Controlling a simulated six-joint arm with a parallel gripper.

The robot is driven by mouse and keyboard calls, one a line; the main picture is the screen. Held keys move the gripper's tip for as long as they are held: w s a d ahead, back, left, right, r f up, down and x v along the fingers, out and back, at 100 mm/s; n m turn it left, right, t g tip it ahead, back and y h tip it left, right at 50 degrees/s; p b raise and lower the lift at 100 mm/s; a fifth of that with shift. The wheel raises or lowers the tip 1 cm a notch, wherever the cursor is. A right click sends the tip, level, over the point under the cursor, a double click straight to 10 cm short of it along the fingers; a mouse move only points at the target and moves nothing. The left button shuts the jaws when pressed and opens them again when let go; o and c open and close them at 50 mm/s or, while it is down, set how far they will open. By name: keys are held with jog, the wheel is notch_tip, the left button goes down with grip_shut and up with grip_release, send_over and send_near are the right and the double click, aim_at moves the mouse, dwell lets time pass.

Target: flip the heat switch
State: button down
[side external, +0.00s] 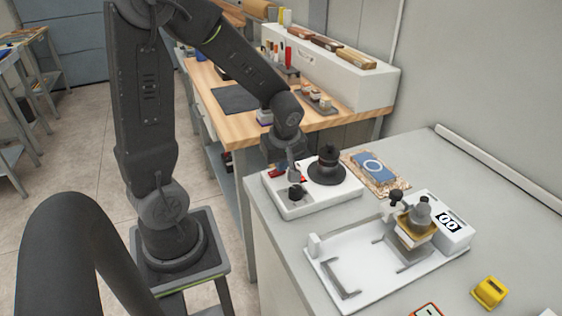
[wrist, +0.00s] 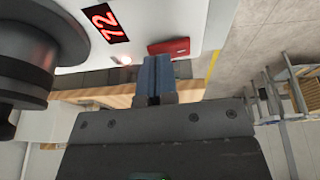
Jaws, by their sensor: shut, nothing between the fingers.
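The white heating unit (side external: 318,203) stands at the left end of the grey bench, with a round black part on top. In the wrist view its white face (wrist: 150,22) carries a red switch (wrist: 168,47), a dark display with red digits (wrist: 105,22) and a small glowing lamp (wrist: 124,60). My gripper (side external: 292,174) is low over the left part of the unit, pointing down. In the wrist view its blue-grey fingers (wrist: 157,66) are together and empty, with tips close to the red switch. I cannot tell whether they touch it.
A black knob (side external: 296,192) stands on the unit near my gripper. The round black part (side external: 327,170) rises just to the right. A white tray (side external: 335,262) with a fixture, a display box (side external: 448,222) and a yellow block (side external: 489,291) lie further right. A wooden bench (side external: 205,80) stands behind.

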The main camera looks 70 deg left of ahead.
jog(key=shift+w+f+g, duration=0.15)
jog(key=shift+f+g, duration=0.25)
jog(key=shift+g, duration=0.1)
dwell(0.3)
jog(key=shift+s+r, duration=0.2)
jog(key=shift+s, duration=0.6)
jog(key=shift+r, duration=0.1)
jog(key=w+a+v, duration=0.1)
jog(key=w+v, duration=0.1)
jog(key=v, duration=1.1)
jog(key=shift+r, duration=0.4)
